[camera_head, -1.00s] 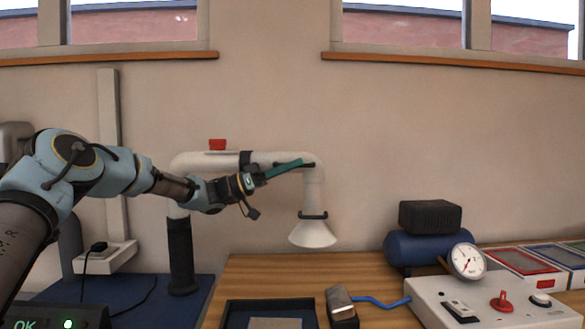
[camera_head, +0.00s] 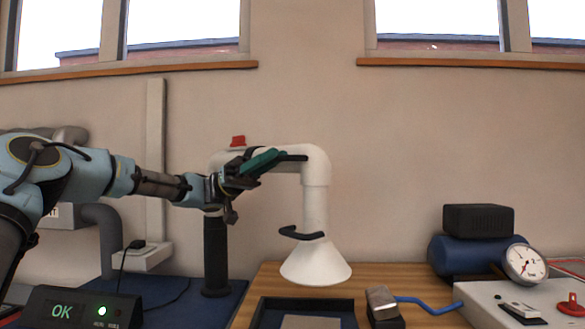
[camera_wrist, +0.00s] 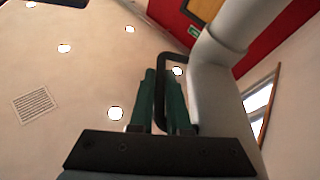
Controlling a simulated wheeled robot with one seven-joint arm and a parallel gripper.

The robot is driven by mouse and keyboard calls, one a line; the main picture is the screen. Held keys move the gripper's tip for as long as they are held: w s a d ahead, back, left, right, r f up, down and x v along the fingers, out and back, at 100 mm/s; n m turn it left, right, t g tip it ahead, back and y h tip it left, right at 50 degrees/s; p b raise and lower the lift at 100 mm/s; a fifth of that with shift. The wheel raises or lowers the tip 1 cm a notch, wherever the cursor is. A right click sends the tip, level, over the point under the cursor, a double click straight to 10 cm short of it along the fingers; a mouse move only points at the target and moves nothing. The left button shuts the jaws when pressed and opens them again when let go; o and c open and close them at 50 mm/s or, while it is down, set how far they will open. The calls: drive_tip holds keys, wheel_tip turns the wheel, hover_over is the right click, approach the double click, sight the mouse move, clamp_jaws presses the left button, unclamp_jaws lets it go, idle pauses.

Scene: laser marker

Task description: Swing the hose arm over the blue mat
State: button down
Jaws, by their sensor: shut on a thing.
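The hose arm (camera_head: 316,205) is a white pipe on a black post. My gripper (camera_head: 268,160) has green fingers, shut on a black handle (camera_head: 293,158) at the horizontal pipe. In the wrist view, the handle (camera_wrist: 160,85) passes between the fingers beside the grey-looking pipe (camera_wrist: 215,95). A dark blue surface (camera_head: 228,292) lies under the post. Whether it is the blue mat, I cannot tell.
A dark-rimmed tray (camera_head: 262,312) with a grey plate lies front centre. Right of it are a metal-topped block (camera_head: 382,302) with a blue hose, a blue tank (camera_head: 462,258) and a gauge (camera_head: 524,263). A box reading OK (camera_head: 80,310) stands front left.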

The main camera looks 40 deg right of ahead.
drive_tip(key=shift+w+a+m+y, duration=0.1)
drive_tip(key=shift+a+m+y, duration=0.4)
drive_tip(key=shift+a, duration=0.5)
drive_tip(key=c, duration=0.9)
unclamp_jaws()
drive_tip(key=b+v, duration=0.1)
drive_tip(key=v, duration=0.9)
drive_tip(key=shift+w+f, duration=0.25)
drive_tip(key=shift+w, duration=0.05)
